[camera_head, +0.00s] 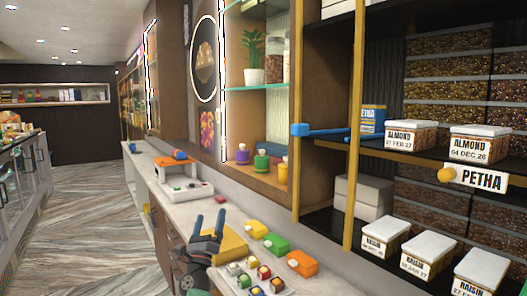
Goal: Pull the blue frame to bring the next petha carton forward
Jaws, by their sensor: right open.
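The blue frame shows as a blue bar (335,131) with a block-shaped end (299,130). It sticks out to the left of the upper shelf, past the yellow post. A blue carton (373,114) stands behind the post at the shelf's left end; its small lettering is hard to read. A PETHA sign (480,180) with a yellow knob is on the shelf's front edge. My right gripper (209,216) is open and empty, fingers pointing up, over the counter's front edge. It is below and left of the blue bar, well apart from it. My left gripper is not in view.
ALMOND cartons (411,138) stand on the upper shelf, RAISIN cartons (428,255) on the lower one. A yellow post (353,130) rises beside the blue bar. Small coloured boxes (276,244) and a sweets tray lie on the counter near my gripper. The aisle at left is clear.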

